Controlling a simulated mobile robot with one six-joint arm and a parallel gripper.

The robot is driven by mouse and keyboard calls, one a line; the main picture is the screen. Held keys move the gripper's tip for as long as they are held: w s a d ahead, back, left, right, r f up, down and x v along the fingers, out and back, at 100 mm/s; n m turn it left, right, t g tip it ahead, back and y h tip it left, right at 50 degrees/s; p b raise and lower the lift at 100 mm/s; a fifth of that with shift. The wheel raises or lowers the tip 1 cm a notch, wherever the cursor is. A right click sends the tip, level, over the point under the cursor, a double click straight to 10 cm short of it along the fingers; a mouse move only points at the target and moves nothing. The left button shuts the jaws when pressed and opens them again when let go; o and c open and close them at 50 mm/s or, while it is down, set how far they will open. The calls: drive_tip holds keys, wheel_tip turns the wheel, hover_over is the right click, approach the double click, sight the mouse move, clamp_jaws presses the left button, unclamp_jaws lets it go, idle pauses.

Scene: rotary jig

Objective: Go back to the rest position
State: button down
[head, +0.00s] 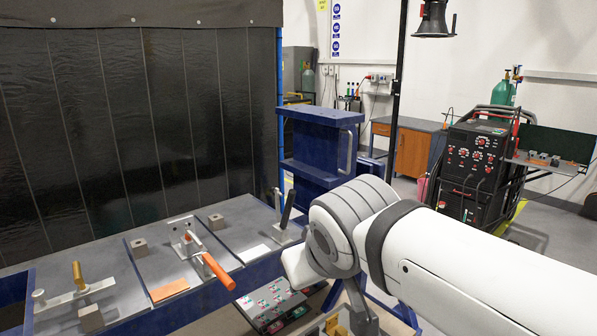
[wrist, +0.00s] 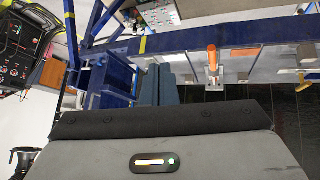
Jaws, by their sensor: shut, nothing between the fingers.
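My gripper (wrist: 160,122) fills the lower part of the wrist view as a broad grey body with a dark front edge and a small lit bar. It is shut, with nothing seen held. In the head view, my white arm reaches in from the right and bends down in front of the bench's right end. The fingers are not clearly shown there. The workbench (head: 107,282) carries a toggle clamp with an orange handle (head: 218,271), which also shows in the wrist view (wrist: 212,56). My gripper appears apart from the clamp.
A yellow-handled clamp (head: 78,276) and a dark-handled clamp (head: 287,209) stand on the bench, with small blocks (head: 140,247). A black curtain (head: 130,120) closes the back. A blue frame (head: 315,140) stands behind my arm. A welding machine (head: 470,165) stands farther right, with open floor nearby.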

drive_tip(key=s+d+f+m+g+b, duration=0.2)
drive_tip(key=d+f, duration=0.4)
drive_tip(key=f, duration=0.4)
drive_tip(key=s+d+f+m+g+h+b, duration=0.1)
drive_tip(key=s+d+f, duration=0.4)
drive_tip(key=f, duration=0.5)
drive_tip(key=shift+d+f+m+g+b, duration=0.25)
drive_tip(key=shift+d+m+g+b, duration=0.4)
drive_tip(key=shift+m+g, duration=0.35)
